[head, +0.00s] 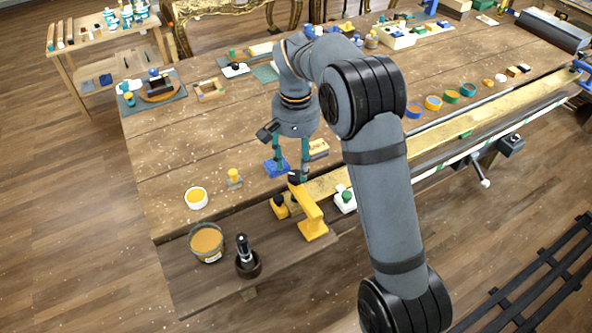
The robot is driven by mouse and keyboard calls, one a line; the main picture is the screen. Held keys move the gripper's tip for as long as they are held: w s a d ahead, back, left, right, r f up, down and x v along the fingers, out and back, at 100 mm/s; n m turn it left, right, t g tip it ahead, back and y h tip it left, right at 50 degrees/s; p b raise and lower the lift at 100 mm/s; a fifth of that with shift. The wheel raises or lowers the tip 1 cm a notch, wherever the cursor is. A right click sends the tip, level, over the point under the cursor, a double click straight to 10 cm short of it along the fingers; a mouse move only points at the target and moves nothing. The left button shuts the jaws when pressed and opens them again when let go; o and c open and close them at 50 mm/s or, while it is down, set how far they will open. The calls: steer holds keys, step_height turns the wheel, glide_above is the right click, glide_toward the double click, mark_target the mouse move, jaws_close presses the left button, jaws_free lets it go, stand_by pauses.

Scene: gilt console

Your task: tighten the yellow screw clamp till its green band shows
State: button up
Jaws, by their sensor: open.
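The yellow screw clamp (308,208) stands at the front edge of the workbench, its arm slanting from the upper left down to a block at the lower right. A dark part (296,177) sits at its upper end, close to my gripper. No green band can be made out on the clamp from here. My gripper (291,171) points down with its teal fingers apart, just above and around the clamp's upper end. I cannot tell whether a finger touches it.
A blue block (277,168) lies beside my left finger. A white piece with a green knob (346,198) is right of the clamp. An ochre tin (207,243), white bowl (196,198) and brush in a dark pot (247,261) stand front left.

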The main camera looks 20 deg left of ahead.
mark_target(296, 174)
steer(key=shift+f, duration=1.75)
steer(key=shift+c, duration=0.5)
steer(key=c, duration=1.1)
steer(key=shift+o, duration=0.2)
steer(key=shift+f+m+b, duration=0.15)
steer(key=shift+m+b, duration=0.3)
steer(key=shift+m, duration=0.15)
steer(key=o, duration=1.1)
steer(key=shift+o, duration=0.3)
steer(key=shift+r, duration=0.2)
step_height(296, 174, up, 12)
